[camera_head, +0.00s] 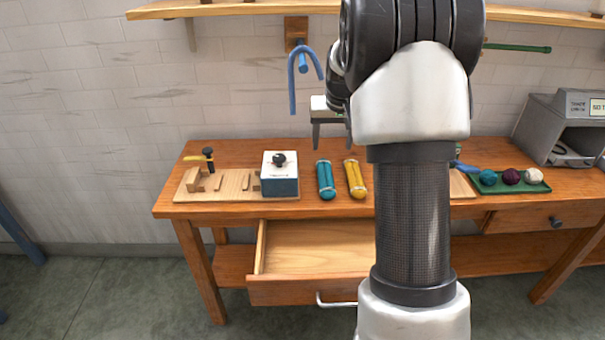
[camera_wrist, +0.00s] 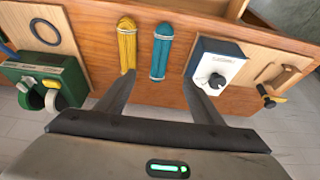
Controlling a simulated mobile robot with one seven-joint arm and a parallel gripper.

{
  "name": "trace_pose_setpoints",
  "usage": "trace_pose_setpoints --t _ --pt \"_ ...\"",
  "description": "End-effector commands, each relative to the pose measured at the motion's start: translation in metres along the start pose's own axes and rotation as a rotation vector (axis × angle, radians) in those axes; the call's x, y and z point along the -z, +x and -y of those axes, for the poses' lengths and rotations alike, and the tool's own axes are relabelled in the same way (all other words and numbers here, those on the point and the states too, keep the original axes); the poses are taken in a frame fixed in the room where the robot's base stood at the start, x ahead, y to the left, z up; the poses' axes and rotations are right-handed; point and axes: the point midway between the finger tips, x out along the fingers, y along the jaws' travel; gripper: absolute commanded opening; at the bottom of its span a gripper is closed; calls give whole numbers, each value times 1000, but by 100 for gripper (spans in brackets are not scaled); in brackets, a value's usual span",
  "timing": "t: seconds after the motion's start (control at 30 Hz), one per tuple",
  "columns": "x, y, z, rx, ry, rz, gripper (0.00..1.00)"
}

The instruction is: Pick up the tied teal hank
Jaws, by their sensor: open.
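The teal hank (camera_head: 325,180) lies on the wooden workbench (camera_head: 240,152), its length running front to back. It looks tied with bands near its ends. It also shows in the wrist view (camera_wrist: 162,50), lying between the lines of my two fingers. A similar yellow hank (camera_head: 355,178) lies close to its right in the head view, with a narrow gap between them; it shows left of the teal one in the wrist view (camera_wrist: 127,45). My gripper (camera_head: 331,147) is open and empty, pointing down above the bench. It is apart from both hanks.
A white-and-blue box with a black knob (camera_head: 280,186) stands just left of the teal hank. An open, empty-looking drawer (camera_head: 315,240) juts out below. A green tray (camera_head: 522,187) holds wool balls at right. A blue hook (camera_head: 302,65) hangs on the wall near my gripper.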

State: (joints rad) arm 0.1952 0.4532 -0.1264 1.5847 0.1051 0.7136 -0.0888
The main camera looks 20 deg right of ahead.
Motion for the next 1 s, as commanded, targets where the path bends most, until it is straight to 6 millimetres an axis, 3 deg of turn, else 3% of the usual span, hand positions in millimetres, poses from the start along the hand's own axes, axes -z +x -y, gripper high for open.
trace_pose_setpoints --t 0.27,0.7,1.0 --pt "3 38 -6 -7 4 4 61" --pt "2 127 -6 -7 5 5 61" --pt "4 151 -5 -7 4 4 61"
